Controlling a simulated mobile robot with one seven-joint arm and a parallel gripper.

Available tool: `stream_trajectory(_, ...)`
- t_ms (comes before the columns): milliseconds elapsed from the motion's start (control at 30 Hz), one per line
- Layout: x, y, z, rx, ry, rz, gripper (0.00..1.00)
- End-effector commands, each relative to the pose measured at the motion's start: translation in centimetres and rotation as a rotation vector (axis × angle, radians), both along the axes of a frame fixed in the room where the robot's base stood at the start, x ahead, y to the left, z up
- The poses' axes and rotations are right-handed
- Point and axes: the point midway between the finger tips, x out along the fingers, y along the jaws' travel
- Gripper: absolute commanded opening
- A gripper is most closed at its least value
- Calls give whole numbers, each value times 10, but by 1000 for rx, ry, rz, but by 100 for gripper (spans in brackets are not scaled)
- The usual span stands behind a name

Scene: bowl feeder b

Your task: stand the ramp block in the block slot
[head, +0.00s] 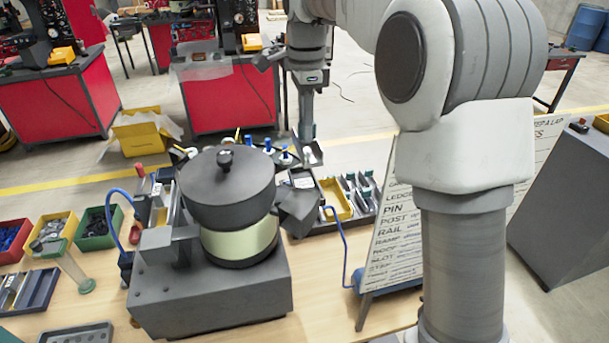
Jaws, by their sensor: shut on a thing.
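My gripper (308,134) hangs down from my wrist at the top centre in the head view, behind the bowl feeder, over the far side of the bench. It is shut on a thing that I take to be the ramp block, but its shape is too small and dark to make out. The fingertips are near the back edge of the parts tray (309,222). I cannot pick out the block slot from this view; the bowl feeder covers part of the area behind it.
The dark bowl feeder (225,185) on its grey base (212,298) fills the bench centre. Red (14,240), yellow and green (97,230) bins stand at left. A lettered sign board (396,235) stands at right, partly behind my arm. Bare bench shows at front right.

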Motion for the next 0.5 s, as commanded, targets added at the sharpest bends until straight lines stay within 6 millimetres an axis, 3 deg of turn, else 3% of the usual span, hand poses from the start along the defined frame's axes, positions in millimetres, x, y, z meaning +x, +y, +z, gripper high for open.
stream_trajectory(167,0,0,-3,0,0,0,0)
stream_trajectory(500,0,0,-57,-1,1,0,0)
